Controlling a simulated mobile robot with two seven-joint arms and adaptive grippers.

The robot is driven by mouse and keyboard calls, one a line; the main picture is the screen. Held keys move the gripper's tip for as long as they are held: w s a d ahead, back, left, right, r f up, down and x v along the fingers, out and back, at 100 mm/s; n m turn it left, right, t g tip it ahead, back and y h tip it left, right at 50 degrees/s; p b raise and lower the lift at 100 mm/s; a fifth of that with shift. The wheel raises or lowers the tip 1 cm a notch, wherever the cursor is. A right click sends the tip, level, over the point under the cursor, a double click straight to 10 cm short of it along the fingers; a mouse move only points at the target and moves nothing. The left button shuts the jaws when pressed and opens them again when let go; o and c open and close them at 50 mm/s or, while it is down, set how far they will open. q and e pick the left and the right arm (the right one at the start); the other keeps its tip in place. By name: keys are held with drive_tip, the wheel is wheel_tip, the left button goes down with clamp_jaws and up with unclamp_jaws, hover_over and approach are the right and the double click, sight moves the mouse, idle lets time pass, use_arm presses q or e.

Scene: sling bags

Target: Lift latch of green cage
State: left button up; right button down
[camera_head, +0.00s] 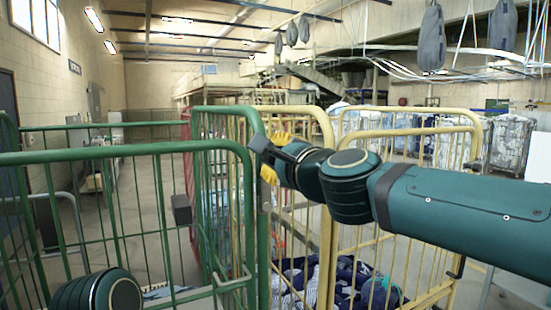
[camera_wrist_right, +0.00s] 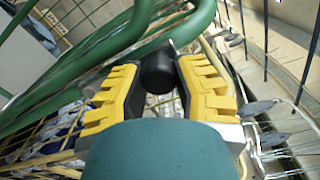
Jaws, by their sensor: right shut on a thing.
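The green cage (camera_head: 205,147) has tubular bars and stands at the left and centre in the head view. Its rounded green top bars also cross the upper left of the right wrist view (camera_wrist_right: 100,52). My right gripper (camera_head: 272,156) has yellow fingers and is at the cage's upper right corner post. In the right wrist view, its fingers (camera_wrist_right: 158,88) sit on either side of a black cylindrical latch handle (camera_wrist_right: 158,72) and are shut on it. My own arm partly hides the latch in the head view. My left gripper is not in view; only part of my left arm shows at lower left.
A yellow cage (camera_head: 328,190) with dark blue cloth (camera_head: 340,283) inside stands close on the right of the green cage. A red cage (camera_head: 187,160) is behind. Grey bags (camera_head: 431,40) hang overhead at the upper right. Floor shows beyond the green bars.

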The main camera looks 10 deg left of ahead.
drive_tip(key=shift+d+r, duration=0.1)
drive_tip(key=c, duration=0.7)
unclamp_jaws()
drive_tip(key=shift+w, duration=0.15)
drive_tip(key=shift+o, duration=0.2)
drive_tip(key=v, duration=1.2)
